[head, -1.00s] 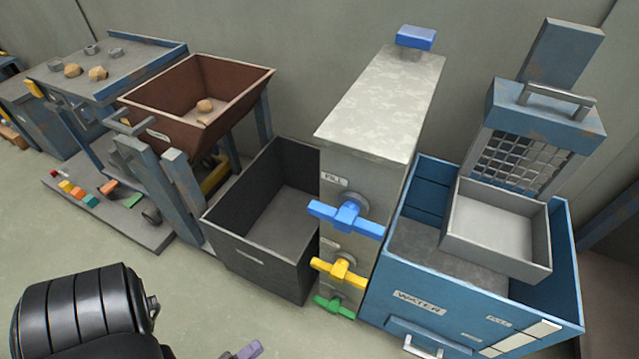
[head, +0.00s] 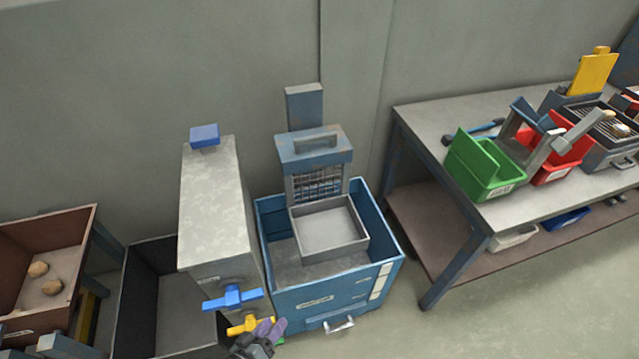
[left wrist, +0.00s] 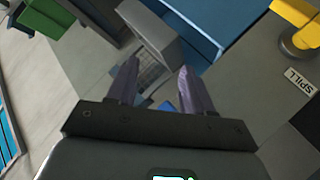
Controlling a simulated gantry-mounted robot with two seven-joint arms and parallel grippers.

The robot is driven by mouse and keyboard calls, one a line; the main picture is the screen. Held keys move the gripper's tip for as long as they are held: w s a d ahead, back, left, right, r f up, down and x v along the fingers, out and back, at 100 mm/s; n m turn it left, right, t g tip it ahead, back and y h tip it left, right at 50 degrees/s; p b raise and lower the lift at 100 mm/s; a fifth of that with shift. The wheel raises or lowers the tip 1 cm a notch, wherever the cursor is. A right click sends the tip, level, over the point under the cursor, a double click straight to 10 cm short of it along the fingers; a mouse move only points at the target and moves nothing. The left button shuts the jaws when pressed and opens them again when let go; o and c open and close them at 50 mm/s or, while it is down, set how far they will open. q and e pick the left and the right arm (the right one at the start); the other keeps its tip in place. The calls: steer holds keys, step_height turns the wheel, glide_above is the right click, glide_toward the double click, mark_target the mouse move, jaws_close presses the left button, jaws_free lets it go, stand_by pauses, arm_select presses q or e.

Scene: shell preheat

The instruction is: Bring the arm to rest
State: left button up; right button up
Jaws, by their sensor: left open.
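My left gripper (head: 268,332) shows at the bottom of the head view, with purple fingertips by the yellow valve handle (head: 243,325) on the grey cabinet (head: 213,215). In the left wrist view its two purple fingers (left wrist: 158,86) stand apart with nothing between them. There the yellow handle (left wrist: 301,40) is at the upper right, clear of the fingers, beside a SPILL label. My right gripper is in neither view.
A blue tank (head: 318,307) holding a grey tray (head: 328,228) stands right of the cabinet. A black bin (head: 140,300) and brown hopper (head: 77,235) are to its left. A workbench (head: 440,120) with green (head: 465,170) and red bins (head: 560,165) is at the right.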

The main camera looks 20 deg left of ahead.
arm_select(q)
step_height(320, 180, up, 8)
steer(key=m+g+p, duration=0.1)
steer(key=m+g, duration=0.1)
steer(key=s+a+r+m+g+y+p, duration=0.25)
steer(key=s+r+m+g, duration=0.3)
steer(key=s+g, duration=0.4)
step_height(320, 180, up, 37)
steer(key=s+t+p, duration=0.1)
steer(key=t+p, duration=0.1)
steer(key=p, duration=3.3)
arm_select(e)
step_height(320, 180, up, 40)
arm_select(q)
step_height(320, 180, down, 75)
steer(key=b, duration=7.4)
steer(key=shift+s+d+f+b, duration=0.15)
steer(key=shift+d+b, duration=0.15)
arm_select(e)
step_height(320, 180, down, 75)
arm_select(q)
steer(key=shift+y, duration=0.25)
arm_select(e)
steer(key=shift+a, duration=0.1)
